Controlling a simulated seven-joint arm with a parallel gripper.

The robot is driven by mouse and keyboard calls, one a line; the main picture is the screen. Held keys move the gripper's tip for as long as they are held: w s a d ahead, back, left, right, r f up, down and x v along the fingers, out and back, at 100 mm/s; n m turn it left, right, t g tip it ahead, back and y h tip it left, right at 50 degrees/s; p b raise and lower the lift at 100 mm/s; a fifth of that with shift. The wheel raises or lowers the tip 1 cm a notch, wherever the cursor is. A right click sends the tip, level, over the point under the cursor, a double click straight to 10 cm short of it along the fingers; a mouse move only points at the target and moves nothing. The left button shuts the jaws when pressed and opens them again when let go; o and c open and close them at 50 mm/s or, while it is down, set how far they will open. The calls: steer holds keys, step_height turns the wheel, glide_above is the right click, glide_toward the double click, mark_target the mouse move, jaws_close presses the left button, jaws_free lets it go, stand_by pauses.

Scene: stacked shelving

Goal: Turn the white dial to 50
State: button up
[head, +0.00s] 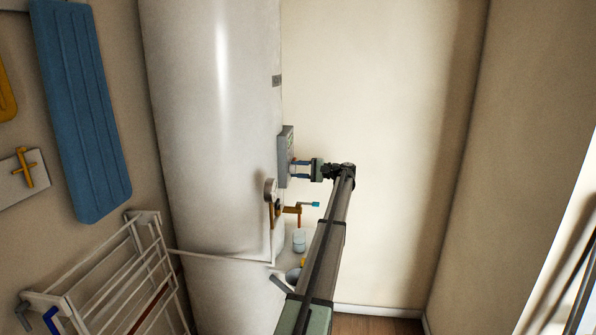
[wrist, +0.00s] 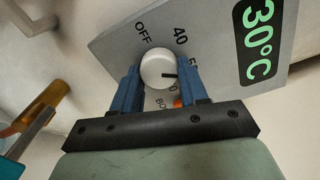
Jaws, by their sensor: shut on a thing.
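The white dial (wrist: 157,68) is on a grey control panel (wrist: 222,50) in the wrist view. My gripper (wrist: 160,78) has one blue finger on each side of the dial and is shut on it. The dial's dark mark points right, toward the right finger. The labels OFF and 40 are readable above the dial; those on the right and below are partly hidden by the fingers. The panel's green display (wrist: 257,40) reads 30°C. In the head view, my gripper (head: 300,170) reaches the panel (head: 286,156) on the white tank; the dial is not visible there.
The tall white tank (head: 215,100) carries a round gauge (head: 270,190) and an orange valve with a cyan-tipped handle (head: 309,205) below the panel. A drying rack (head: 100,285) and blue board (head: 82,110) are at left. Open space lies right of my arm.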

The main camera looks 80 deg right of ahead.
steer(key=o, duration=1.1)
steer(key=shift+c, duration=0.2)
steer(key=s, duration=1.3)
steer(key=shift+s, duration=0.4)
steer(key=shift+f, duration=0.1)
